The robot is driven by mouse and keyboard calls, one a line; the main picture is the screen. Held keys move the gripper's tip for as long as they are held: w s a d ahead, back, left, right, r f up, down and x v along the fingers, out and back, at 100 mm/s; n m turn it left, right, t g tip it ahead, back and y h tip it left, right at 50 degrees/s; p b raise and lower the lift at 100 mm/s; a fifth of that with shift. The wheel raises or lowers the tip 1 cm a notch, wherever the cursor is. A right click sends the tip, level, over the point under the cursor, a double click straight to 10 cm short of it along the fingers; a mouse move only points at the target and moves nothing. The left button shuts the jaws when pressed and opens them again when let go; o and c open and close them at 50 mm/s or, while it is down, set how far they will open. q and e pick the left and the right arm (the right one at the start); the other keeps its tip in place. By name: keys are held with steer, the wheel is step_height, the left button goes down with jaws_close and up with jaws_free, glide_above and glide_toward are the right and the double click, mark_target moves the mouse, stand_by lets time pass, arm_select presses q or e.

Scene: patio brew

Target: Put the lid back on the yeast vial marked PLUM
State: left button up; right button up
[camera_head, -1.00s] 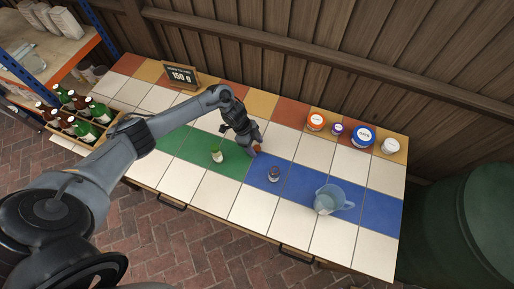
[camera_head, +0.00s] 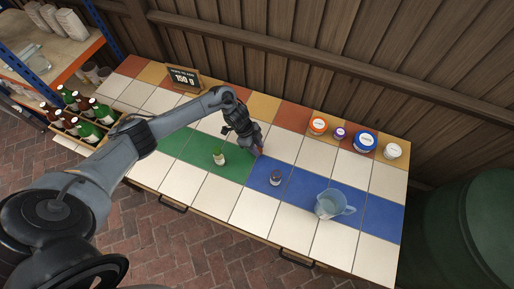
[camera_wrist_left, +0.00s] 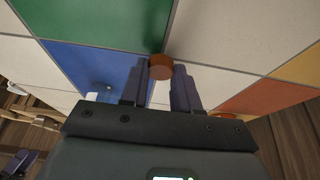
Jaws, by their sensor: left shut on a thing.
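My left gripper (camera_head: 258,150) is shut on a small round brown-orange lid (camera_wrist_left: 160,68), which shows between its two fingertips in the left wrist view. In the head view the gripper is over the table, near where the green and blue tiles meet. A small dark purple-grey vial (camera_head: 275,178) stands upright on the blue tiles, to the right of and nearer than the gripper. A pale vial with green (camera_head: 218,158) stands on the green tiles to the gripper's left. The vial labels are too small to read. My right gripper is not in view.
A clear jug (camera_head: 331,202) stands on the blue tiles at right. Several lidded tubs, including a blue one (camera_head: 365,142), line the back right edge. A sign (camera_head: 184,79) reading 150 g stands at the back left. A bottle crate (camera_head: 84,137) is at left. White tiles in front are clear.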

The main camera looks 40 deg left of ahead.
arm_select(q)
step_height(320, 180, up, 17)
steer(key=p, duration=0.3)
steer(key=shift+r, duration=0.15)
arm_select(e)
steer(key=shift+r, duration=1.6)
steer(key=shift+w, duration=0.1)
